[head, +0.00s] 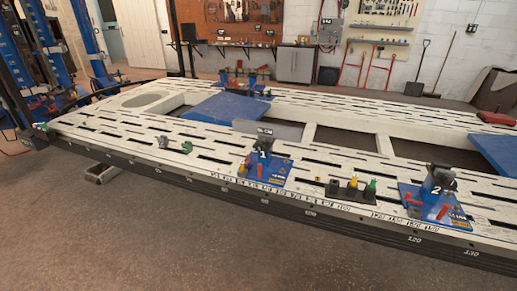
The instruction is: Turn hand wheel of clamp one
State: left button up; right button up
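Neither of my grippers is in view, and nothing of mine touches the clamp.
Clamp two (437,195), also blue, stands to the right on the same rail. Between them is a dark holder with yellow and green items (351,189). Green parts (187,146) lie to the left. Clear floor (150,240) lies in front.

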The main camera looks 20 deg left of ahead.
aim_at(260, 145)
jog(key=z, duration=0.2)
jog(key=i+j+z, duration=0.15)
jog(key=j+z, duration=0.3)
jog(key=i+j+z, duration=0.1)
jog(key=j+z, duration=0.8)
